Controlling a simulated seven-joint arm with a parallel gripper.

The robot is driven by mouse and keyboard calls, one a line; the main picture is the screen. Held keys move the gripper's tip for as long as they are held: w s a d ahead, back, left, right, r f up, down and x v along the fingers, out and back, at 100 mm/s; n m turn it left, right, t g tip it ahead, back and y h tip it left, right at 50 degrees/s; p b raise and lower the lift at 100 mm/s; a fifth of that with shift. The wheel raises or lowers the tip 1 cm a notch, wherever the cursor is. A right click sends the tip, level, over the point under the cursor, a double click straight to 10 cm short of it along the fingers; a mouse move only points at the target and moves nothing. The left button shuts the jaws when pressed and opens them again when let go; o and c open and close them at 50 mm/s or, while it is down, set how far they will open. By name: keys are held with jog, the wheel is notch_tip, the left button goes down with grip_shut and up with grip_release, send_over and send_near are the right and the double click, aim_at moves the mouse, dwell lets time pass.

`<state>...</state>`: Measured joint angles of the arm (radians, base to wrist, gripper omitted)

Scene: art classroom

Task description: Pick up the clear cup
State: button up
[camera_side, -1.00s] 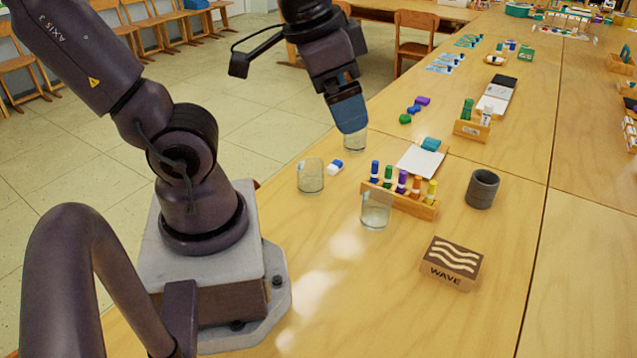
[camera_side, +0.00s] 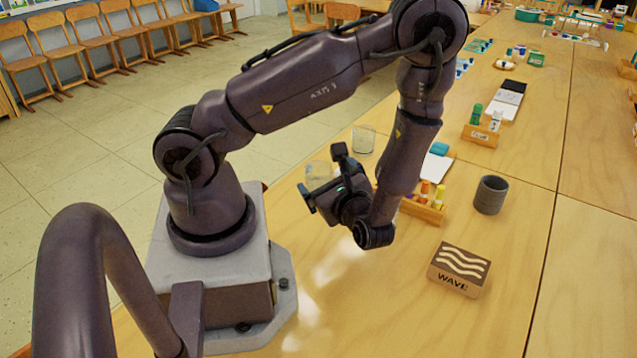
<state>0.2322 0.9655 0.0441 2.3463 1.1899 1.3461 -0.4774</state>
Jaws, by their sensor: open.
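Two clear cups show. One clear cup (camera_side: 363,139) stands beyond my arm. The other clear cup (camera_side: 318,172) stands nearer, partly covered by my wrist and the hardware on it. A third clear cup, seen earlier in front of the marker rack, is hidden behind my arm. My gripper (camera_side: 308,198) is turned to point left, low over the table and just in front of the nearer cup in the picture. Its jaws are open and hold nothing visible. I cannot tell its exact distance from that cup.
A wooden marker rack (camera_side: 424,211) is partly behind my forearm. A dark grey cup (camera_side: 490,195) and a wooden WAVE block (camera_side: 459,269) stand to the right. A second rack (camera_side: 481,135) is farther back. The table's front middle is clear.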

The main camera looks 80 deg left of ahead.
aim_at(319, 164)
jog(key=f+m+t, duration=0.2)
jog(key=s+a+f+m+t+y, duration=0.1)
jog(key=f+m+t, duration=0.1)
jog(key=f+m, duration=0.1)
jog(key=f+m+t, duration=0.2)
jog(key=m, duration=0.1)
jog(key=shift+s+a+f+t, duration=0.25)
jog(key=shift+s+f+t, duration=0.1)
jog(key=shift+t, duration=0.05)
jog(key=shift+a+f, duration=0.15)
jog(key=shift+a, duration=0.1)
jog(key=a, duration=0.4)
jog(key=w+a, duration=0.1)
jog(key=a, duration=0.3)
jog(key=w+a, duration=0.1)
jog(key=a, duration=0.3)
jog(key=shift+w+a, duration=0.15)
jog(key=shift+w, duration=0.05)
jog(key=c, duration=1)
